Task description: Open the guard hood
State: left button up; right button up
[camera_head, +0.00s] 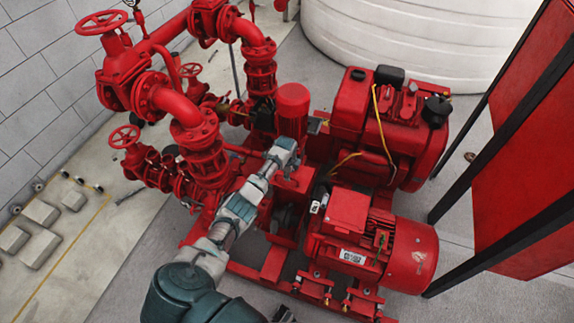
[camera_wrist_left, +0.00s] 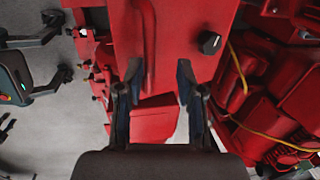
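My left arm reaches from the bottom of the head view over the red pumpset. Its gripper (camera_head: 316,125) is small and dark there, above the red parts between the pump and the engine. In the left wrist view the two dark fingers (camera_wrist_left: 158,88) are spread apart with nothing held between them. A long red cover with a black knob (camera_wrist_left: 210,42) lies beyond the fingertips; it may be the guard hood, but I cannot tell for sure. Whether the fingers touch it is unclear. A dark part at the bottom edge of the head view may belong to my right gripper, but its fingers cannot be made out.
A red electric motor (camera_head: 410,255) stands at the right, and a red engine (camera_head: 385,125) with a yellow cable stands behind. Red pipes and handwheels (camera_head: 125,137) crowd the left. A white tank (camera_head: 420,40) and a red panel (camera_head: 525,160) border the scene.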

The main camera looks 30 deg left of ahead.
pick_arm(q)
notch_tip(320, 180, up, 9)
jog(key=s, duration=0.1)
jog(key=shift+s+a, duration=0.2)
jog(key=shift+s, duration=0.1)
jog(key=shift+f, duration=0.1)
